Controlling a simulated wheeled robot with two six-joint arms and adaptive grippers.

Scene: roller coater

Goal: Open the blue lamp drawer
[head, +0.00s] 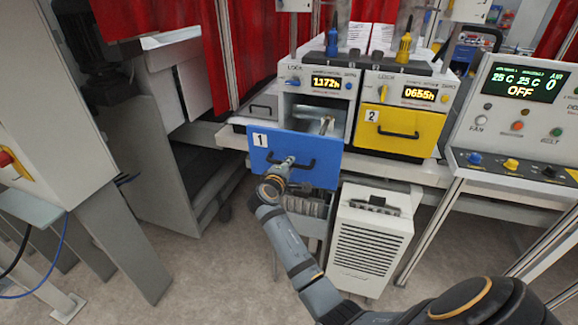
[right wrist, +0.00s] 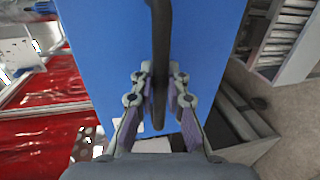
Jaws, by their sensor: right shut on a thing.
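The blue lamp drawer (head: 262,150), marked 1, stands pulled out from the left lamp unit (head: 320,104), with its open inside showing behind the front panel. Its black handle (head: 311,164) is on the front. My right gripper (head: 287,163) is at the left part of this handle. In the right wrist view, its two fingers (right wrist: 159,78) are closed around the dark handle bar (right wrist: 160,35), in front of the blue panel (right wrist: 110,40). My left gripper is in neither view.
A shut yellow drawer (head: 400,130), marked 2, is to the right. A control panel (head: 519,110) stands farther right. A white vented box (head: 370,240) stands on the floor below. Open floor (head: 215,275) lies to the left.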

